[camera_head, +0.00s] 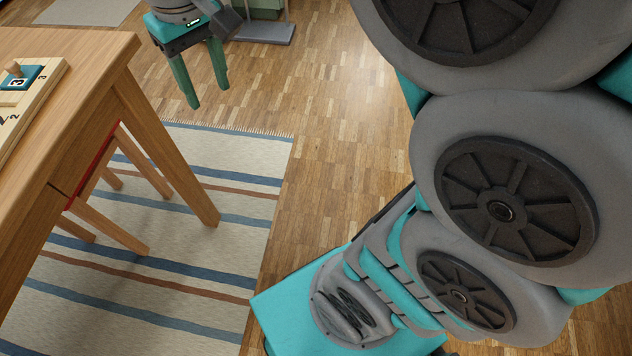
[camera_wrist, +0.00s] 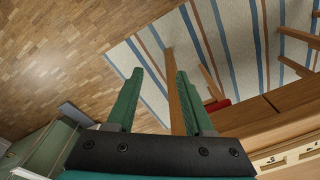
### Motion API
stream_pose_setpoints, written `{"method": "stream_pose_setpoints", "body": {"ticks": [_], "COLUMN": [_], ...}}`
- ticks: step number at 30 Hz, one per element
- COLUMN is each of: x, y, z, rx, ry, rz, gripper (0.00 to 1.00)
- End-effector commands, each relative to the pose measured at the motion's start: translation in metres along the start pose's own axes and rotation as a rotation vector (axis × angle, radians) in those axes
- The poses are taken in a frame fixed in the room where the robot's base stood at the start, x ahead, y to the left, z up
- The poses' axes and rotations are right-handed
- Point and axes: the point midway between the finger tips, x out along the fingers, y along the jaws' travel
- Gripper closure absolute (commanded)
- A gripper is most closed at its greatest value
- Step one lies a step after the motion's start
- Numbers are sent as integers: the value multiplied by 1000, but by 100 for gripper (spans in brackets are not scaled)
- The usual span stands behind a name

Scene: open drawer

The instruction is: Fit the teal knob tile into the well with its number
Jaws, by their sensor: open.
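The teal knob tile (camera_head: 33,76) carries a white patch with a dark number, which looks like a 3, and a wooden knob (camera_head: 14,68). Part of the board is cut off. The board also shows at the lower right in the wrist view (camera_wrist: 268,161). My gripper (camera_head: 207,94) is open and empty, over the floor right of the table. Its two green fingers stand apart in the wrist view (camera_wrist: 159,75).
The wooden table (camera_head: 85,62) has its corner and leg between my gripper and the board. A wooden stool with a red edge (camera_head: 95,165) stands beneath it. A striped rug (camera_head: 225,250) lies on the parquet floor. A green-grey piece (camera_head: 265,25) stands at the back.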

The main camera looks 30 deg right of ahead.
Motion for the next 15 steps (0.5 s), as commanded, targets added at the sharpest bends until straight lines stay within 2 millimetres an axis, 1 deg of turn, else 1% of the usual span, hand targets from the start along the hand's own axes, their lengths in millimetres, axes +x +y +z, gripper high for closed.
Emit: {"method": "stream_pose_setpoints", "body": {"ticks": [1, 2, 3, 5, 6, 8, 9, 12, 15], "x": [14, 22, 32, 49, 59, 73, 83, 101, 113], "y": [10, 14, 19, 26, 29, 33, 34, 35, 35], "z": [23, 36, 54, 81, 99, 123, 140, 173, 193], "rx": [34, 51, 75, 110, 133, 164, 184, 223, 249], "ry": [-27, -41, -60, -95, -111, -136, -157, -190, -210], "rz": [2, 4, 5, 6, 6, 6, 5, 3, 1], "gripper": [48, 48, 48, 48, 48, 48, 48, 48, 48]}}
